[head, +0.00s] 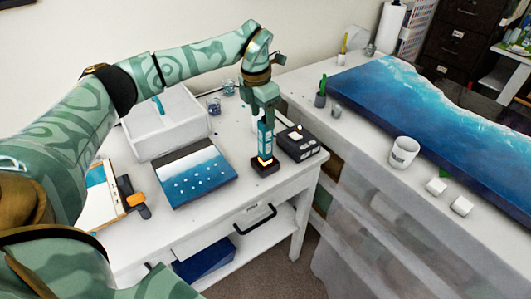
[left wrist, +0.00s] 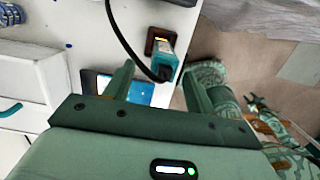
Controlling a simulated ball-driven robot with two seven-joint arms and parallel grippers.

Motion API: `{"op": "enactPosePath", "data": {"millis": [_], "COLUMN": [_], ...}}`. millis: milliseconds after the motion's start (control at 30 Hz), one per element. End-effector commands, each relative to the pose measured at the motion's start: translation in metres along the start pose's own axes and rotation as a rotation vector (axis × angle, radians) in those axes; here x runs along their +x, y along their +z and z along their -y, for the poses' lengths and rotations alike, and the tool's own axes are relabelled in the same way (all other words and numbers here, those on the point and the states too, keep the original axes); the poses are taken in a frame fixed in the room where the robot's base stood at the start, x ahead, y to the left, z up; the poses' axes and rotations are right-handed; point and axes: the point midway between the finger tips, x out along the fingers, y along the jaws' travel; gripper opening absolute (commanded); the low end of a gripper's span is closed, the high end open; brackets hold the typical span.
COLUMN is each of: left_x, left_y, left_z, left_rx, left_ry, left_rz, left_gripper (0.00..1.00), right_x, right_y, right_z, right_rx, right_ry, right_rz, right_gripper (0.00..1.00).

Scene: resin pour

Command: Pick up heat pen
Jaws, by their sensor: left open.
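The heat pen (head: 265,140) is a slim teal tool standing upright in a small dark stand (head: 265,166) with a glowing patch, near the front right of the white table. In the left wrist view the pen (left wrist: 164,62) shows with its black cable, ahead of the fingertips and roughly between them. My left gripper (head: 262,108) points down directly over the pen's top. It also shows in the left wrist view (left wrist: 158,82) with its fingers apart and nothing held. Whether the fingers flank the pen's upper end is hard to tell.
A black box (head: 298,143) stands close right of the pen. A blue-and-white panel (head: 196,178) lies to its left, with a white bin (head: 165,125) behind. A second table holds a large blue resin slab (head: 410,100) and a white cup (head: 403,152).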

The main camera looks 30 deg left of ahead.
Motion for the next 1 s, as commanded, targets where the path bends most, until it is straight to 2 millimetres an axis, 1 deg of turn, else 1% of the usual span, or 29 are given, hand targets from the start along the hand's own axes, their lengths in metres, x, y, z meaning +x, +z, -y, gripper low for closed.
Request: {"op": "enactPosePath", "data": {"millis": [133,300,367,467,633,667,700,767,800,833,1000], "left_x": [0.015,0.044,0.051,0.055,0.054,0.054,0.054,0.054,0.054,0.054,0.054], "left_y": [0.001,0.002,0.001,0.002,0.002,0.002,0.002,0.002,0.002,0.002,0.002], "left_z": [0.002,0.004,0.004,0.004,0.004,0.004,0.004,0.004,0.004,0.004,0.004], "left_rx": [0.000,-0.001,-0.001,0.000,0.000,0.000,0.000,0.000,0.000,0.000,0.000], "left_ry": [-0.002,-0.002,-0.002,-0.001,-0.001,-0.001,-0.001,-0.001,-0.001,-0.001,0.000], "left_rz": [-0.001,-0.001,-0.002,0.001,0.001,0.001,0.001,0.001,0.001,0.001,0.002], "left_gripper": [0.55,0.55,0.55,0.55,0.55,0.53,0.42,0.25,0.14,0.07,0.07], "right_x": [0.003,0.007,0.008,0.009,0.008,0.008,0.008,0.008,0.008,0.008,0.008], "right_y": [0.001,0.003,0.003,0.003,0.003,0.003,0.003,0.003,0.003,0.003,0.002], "right_z": [-0.002,-0.002,-0.002,-0.002,-0.002,-0.002,-0.002,-0.002,-0.002,-0.002,-0.001], "right_rx": [0.000,0.000,0.000,0.001,0.001,0.001,0.001,0.001,0.001,0.001,0.002], "right_ry": [0.002,0.002,0.002,0.002,0.002,0.002,0.002,0.002,0.002,0.002,0.000], "right_rz": [0.002,0.004,0.005,0.005,0.004,0.004,0.004,0.004,0.004,0.004,0.003], "right_gripper": [0.39,0.39,0.39,0.39,0.39,0.39,0.39,0.39,0.39,0.39,0.39]}}
